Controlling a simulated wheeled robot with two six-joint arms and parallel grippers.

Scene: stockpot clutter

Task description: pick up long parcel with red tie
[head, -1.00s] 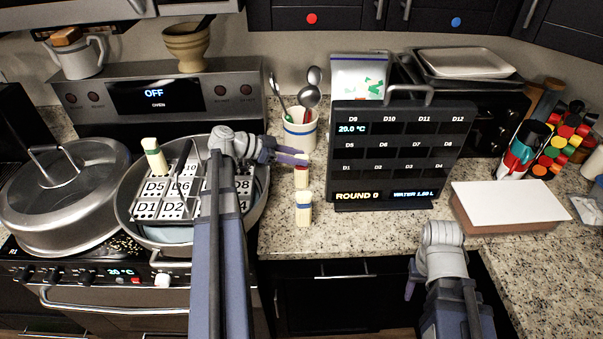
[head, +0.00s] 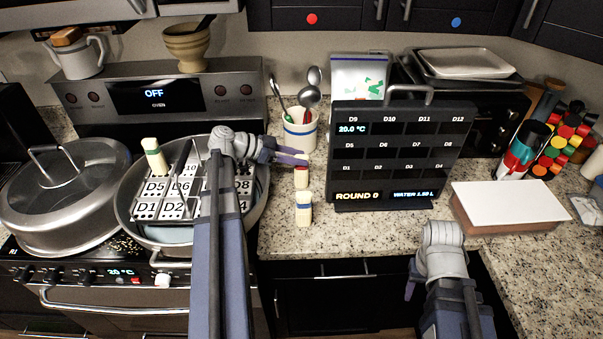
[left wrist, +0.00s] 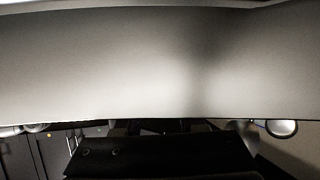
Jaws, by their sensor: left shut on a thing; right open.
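The long cream parcel with a red tie (head: 301,174) stands upright on the counter, between the utensil crock and the blue-tied parcel. My left gripper (head: 291,157) reaches over the pot from the left, its purple fingers at the parcel's top end, shut on it. The fingers partly hide that top end. My right gripper (head: 410,290) is open and empty, low at the front right, far from the parcel. The left wrist view shows mostly a blurred grey surface, and I cannot make out the parcel there.
A blue-tied parcel (head: 304,210) stands just in front. A green-tied parcel (head: 154,155) stands in the pot (head: 262,204) with the labelled rack. The black display board (head: 402,150) is close on the right. A crock of utensils (head: 300,132) is behind.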

